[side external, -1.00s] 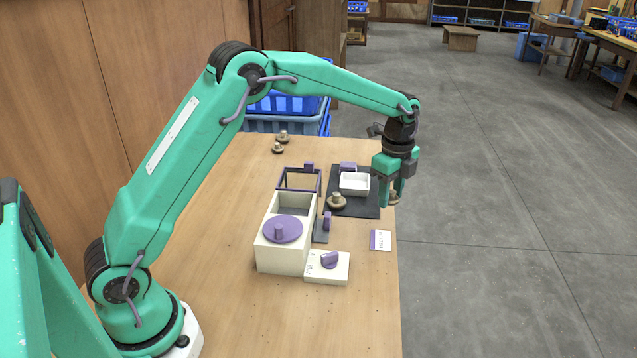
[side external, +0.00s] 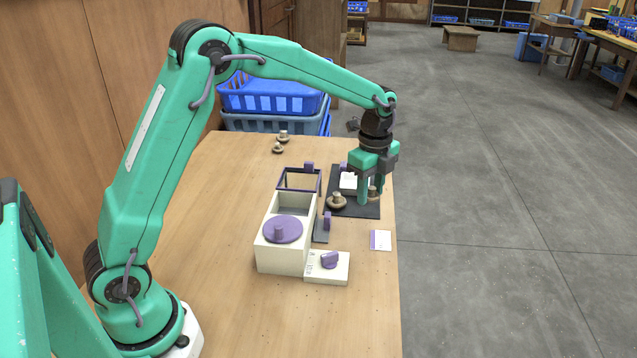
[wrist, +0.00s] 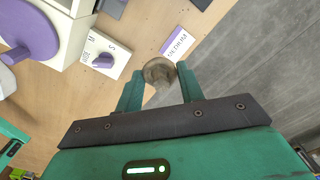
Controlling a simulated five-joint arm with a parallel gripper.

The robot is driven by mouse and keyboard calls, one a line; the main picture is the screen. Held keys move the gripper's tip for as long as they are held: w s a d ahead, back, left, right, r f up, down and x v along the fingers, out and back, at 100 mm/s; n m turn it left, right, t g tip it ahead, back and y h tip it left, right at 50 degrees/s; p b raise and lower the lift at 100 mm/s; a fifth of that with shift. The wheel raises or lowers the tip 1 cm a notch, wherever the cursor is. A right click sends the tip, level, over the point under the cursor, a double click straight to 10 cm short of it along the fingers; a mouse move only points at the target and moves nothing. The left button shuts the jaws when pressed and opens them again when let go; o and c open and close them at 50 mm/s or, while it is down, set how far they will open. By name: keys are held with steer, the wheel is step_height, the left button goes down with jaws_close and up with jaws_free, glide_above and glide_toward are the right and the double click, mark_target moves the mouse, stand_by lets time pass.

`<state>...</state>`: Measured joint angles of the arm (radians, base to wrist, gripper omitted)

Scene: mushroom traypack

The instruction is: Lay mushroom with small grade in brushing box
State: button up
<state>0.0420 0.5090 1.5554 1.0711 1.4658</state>
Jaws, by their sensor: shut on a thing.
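My gripper (side external: 371,198) is shut on a brown mushroom (side external: 374,193) and holds it over the right side of the dark mat. In the wrist view the held mushroom (wrist: 157,71) sits between the fingertips. A cream box (side external: 268,255) stands left of the gripper, with a round purple knobbed disc (side external: 283,231) over its near part and an open-looking far part. I cannot tell for sure if this is the brushing box. A dial block (side external: 327,276) with a purple knob and letters sits beside it. Another mushroom (side external: 337,202) rests on the mat's left side.
A white tray (side external: 348,182) on the dark mat (side external: 362,211) is partly hidden by my gripper. A purple frame (side external: 288,188) stands behind the cream box. Two mushrooms (side external: 283,136) lie farther back. A small card (side external: 381,240) lies near the table's right edge.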

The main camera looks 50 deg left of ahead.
steer(key=s+a+r, duration=0.1)
steer(key=s+a, duration=0.2)
steer(key=s, duration=1)
steer(key=shift+s+a+r+m, duration=0.2)
steer(key=shift+s+a+m, duration=0.1)
steer(key=shift+m, duration=0.1)
steer(key=w+a+f, duration=0.1)
steer(key=a+f, duration=0.1)
steer(key=a, duration=0.1)
steer(key=a+f, duration=0.2)
steer(key=a, duration=0.2)
steer(key=w+a+f, duration=0.1)
steer(key=a+f, duration=0.2)
steer(key=a, duration=0.1)
steer(key=shift+w+a, duration=0.15)
steer(key=shift+w, duration=0.2)
steer(key=shift+f, duration=2)
steer(key=shift+f, duration=0.1)
